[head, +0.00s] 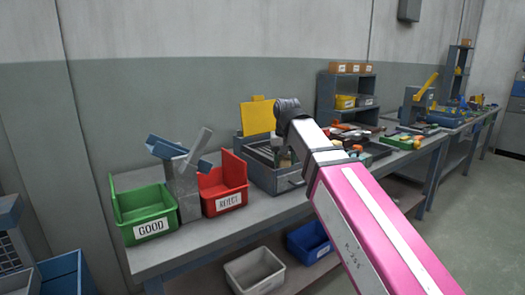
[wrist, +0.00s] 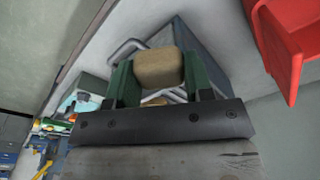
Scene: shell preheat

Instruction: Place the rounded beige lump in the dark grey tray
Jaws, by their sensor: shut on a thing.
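The rounded beige lump (wrist: 160,66) is between the two green fingers of my gripper (wrist: 160,78) in the wrist view. My gripper is shut on it, with a finger touching each side. A second small beige patch (wrist: 155,101) shows below it, partly hidden by the gripper. In the head view my arm hides most of the gripper, and I cannot make out the lump. A low dark tray (head: 379,149) lies on the bench right of my arm, partly covered by it. I cannot tell for sure whether this is the dark grey tray.
A grey box with a handle (head: 262,178) stands on the bench below my wrist, with a yellow panel (head: 258,117) behind. Left of it are a red REJECT bin (head: 227,199) and a green GOOD bin (head: 149,229).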

